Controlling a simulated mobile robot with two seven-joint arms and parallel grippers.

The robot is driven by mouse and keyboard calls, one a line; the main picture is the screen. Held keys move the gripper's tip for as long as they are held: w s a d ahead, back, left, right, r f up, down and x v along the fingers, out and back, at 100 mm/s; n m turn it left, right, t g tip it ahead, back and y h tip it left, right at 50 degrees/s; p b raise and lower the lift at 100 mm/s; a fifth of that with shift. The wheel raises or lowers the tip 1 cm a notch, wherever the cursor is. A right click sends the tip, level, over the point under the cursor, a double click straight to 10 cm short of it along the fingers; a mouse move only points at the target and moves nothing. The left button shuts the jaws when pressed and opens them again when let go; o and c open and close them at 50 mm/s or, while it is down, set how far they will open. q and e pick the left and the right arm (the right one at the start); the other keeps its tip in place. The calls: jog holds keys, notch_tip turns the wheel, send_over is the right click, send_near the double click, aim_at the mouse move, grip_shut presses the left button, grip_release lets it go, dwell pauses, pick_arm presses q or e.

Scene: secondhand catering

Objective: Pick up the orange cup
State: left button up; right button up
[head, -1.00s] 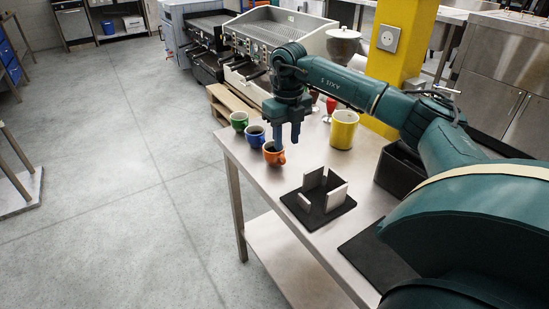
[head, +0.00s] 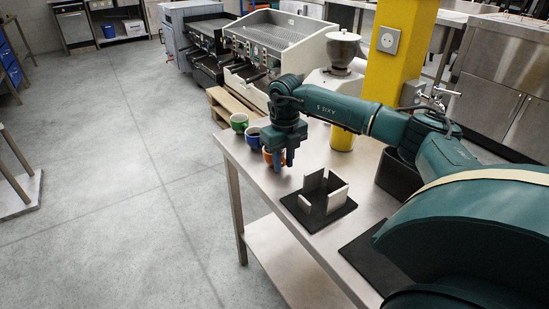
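The orange cup (head: 267,156) stands upright near the left edge of the steel table, at the near end of a short row of cups. My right gripper (head: 283,162) points down at it. Its two fingers are apart, low in front of the cup, and hide part of it. I cannot tell whether a finger touches the cup or reaches into it. My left gripper is out of view.
A blue cup (head: 253,138) and a green cup (head: 239,122) stand just behind. A black base with upright pale plates (head: 338,198) is nearer. A yellow container (head: 342,138) and a grinder (head: 342,50) stand farther back. Bare steel (head: 262,185) lies left of the base.

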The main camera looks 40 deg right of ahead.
grip_shut()
jog(key=shift+r, duration=0.15)
dwell(0.4)
